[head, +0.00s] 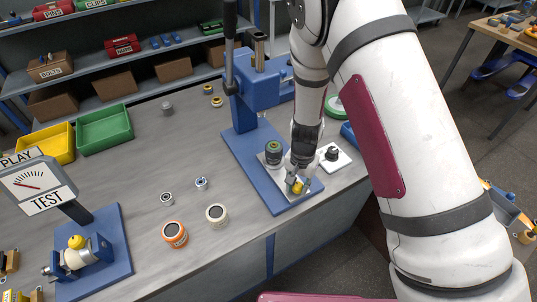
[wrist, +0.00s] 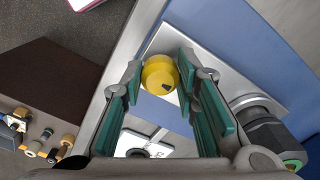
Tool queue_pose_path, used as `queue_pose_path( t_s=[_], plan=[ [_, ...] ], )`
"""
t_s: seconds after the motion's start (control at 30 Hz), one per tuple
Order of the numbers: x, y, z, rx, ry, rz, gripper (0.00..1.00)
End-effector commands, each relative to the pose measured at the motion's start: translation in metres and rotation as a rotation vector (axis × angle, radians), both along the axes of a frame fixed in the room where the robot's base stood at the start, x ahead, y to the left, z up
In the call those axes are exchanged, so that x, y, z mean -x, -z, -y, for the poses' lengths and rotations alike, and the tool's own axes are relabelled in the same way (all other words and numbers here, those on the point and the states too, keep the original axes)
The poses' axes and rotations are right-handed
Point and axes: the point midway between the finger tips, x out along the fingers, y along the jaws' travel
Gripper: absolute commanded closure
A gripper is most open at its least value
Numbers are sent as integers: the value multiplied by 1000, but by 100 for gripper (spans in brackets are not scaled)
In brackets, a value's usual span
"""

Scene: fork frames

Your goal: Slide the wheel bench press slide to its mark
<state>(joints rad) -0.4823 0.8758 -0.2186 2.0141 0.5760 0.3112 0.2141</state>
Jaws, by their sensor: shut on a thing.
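The blue bench press (head: 262,90) stands on the table with a blue base plate (head: 243,150). Its slide is a pale metal plate (head: 311,190) lying on that base; it also shows in the wrist view (wrist: 205,45). A yellow knob (head: 299,188) sits at the slide's near end. My gripper (head: 297,183) points down with its green-padded fingers on either side of the knob (wrist: 158,74) and is shut on it. A dark part with a green top (head: 273,150) stands on the slide's left portion. I cannot make out the mark.
A white square plate with a black knob (head: 333,155) lies right of the press base. The test stand (head: 75,245) is at the lower left.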

Motion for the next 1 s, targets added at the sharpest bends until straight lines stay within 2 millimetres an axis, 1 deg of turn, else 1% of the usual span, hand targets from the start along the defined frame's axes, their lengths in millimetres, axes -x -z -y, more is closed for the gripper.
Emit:
queue_pose_path(
  t_s=[0.1, 1.0],
  plan=[
    [5, 0, 4, 2, 1, -2, 100],
    [32, 0, 22, 1, 2, -2, 100]
  ],
)
